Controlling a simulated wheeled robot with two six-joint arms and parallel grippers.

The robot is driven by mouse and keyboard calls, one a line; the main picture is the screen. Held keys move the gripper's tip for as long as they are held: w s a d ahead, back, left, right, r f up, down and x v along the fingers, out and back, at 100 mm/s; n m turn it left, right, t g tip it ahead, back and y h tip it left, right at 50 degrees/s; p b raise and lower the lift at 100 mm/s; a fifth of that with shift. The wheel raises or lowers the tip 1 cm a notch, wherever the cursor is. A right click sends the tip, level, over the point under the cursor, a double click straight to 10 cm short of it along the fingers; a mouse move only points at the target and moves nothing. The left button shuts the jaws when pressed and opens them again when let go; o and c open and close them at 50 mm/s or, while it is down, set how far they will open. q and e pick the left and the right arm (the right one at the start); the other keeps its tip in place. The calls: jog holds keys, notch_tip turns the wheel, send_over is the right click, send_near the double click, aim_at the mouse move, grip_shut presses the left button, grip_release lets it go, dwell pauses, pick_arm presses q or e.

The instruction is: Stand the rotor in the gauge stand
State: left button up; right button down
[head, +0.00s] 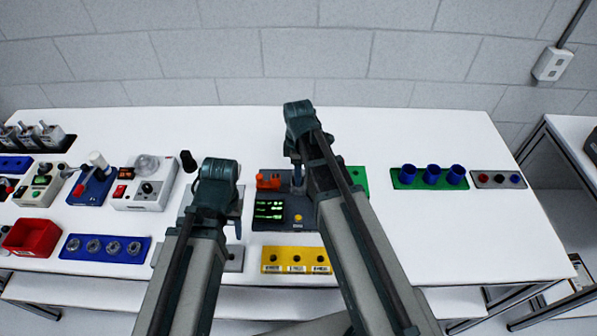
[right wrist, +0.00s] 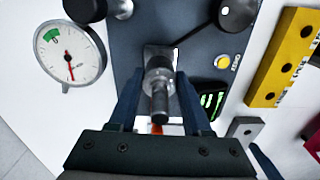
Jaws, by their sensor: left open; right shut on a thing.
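In the right wrist view the rotor, a grey metal stepped cylinder with a shaft (right wrist: 159,85), sits between the two fingers of my right gripper (right wrist: 160,108), which is shut on it. In the head view my right gripper (head: 298,172) is over the dark grey unit (head: 272,228) with a green-lit display. A round white dial gauge (right wrist: 70,54) shows beside the unit in the wrist view; my right arm likely hides it in the head view. I cannot tell whether the rotor touches anything below. My left gripper (head: 215,185) is open over a grey plate (head: 234,262); its fingertips are mostly hidden.
A yellow block with holes (head: 296,260) lies in front of the unit. A green rack of blue cups (head: 430,178) stands to the right. A blue tray of metal rings (head: 104,248), a red bin (head: 32,236) and a white device (head: 146,190) stand left.

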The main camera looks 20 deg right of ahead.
pick_arm(q)
jog(key=shift+f+b, duration=0.3)
jog(key=shift+f, duration=0.15)
pick_arm(e)
jog(key=shift+f, duration=0.45)
grip_release()
pick_arm(q)
jog(key=shift+r, duration=0.15)
pick_arm(e)
jog(key=shift+r, duration=0.2)
notch_tip(320, 180, up, 6)
jog(key=p, duration=0.6)
jog(key=shift+r+p, duration=0.1)
jog(key=shift+p, duration=0.2)
pick_arm(q)
notch_tip(320, 180, up, 6)
